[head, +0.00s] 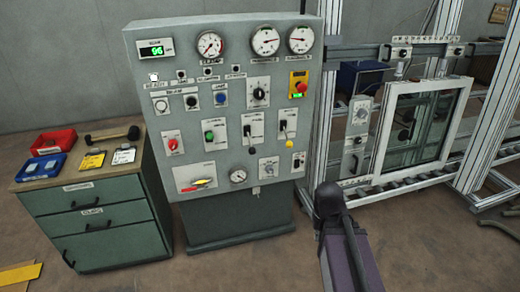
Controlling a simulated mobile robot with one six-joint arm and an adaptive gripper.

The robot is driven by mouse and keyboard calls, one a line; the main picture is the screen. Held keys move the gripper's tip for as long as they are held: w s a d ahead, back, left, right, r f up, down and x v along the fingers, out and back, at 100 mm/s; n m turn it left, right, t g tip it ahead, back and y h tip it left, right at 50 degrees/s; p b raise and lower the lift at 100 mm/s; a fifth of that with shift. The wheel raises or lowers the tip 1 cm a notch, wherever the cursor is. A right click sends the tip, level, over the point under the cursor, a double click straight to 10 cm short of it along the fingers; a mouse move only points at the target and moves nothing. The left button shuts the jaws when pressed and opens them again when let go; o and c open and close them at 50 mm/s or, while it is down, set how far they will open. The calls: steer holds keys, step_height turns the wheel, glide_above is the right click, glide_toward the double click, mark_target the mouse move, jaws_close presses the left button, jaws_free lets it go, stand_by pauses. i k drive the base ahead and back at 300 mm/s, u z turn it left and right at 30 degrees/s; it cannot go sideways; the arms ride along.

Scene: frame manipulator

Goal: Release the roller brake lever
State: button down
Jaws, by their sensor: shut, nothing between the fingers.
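A grey control panel (150,110) stands in the middle of the head view, its front full of gauges, knobs and levers. Two dark-handled levers sit side by side on its right half: a left one (248,131) and a right one (284,127). The labels are too small to read, so I cannot tell which one is the roller brake lever. Part of my arm rises from the bottom edge, right of the panel. My gripper's fingers do not show.
A green drawer cabinet (100,212) with a red tray (54,142) and a blue tray (41,167) stands left of the panel. At the right, a white-framed window (379,125) stands on a roller track (395,184) among metal posts. The floor in front is mostly clear.

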mark_target(252, 151)
steer(key=i, duration=0.9)
steer(key=u, duration=0.05)
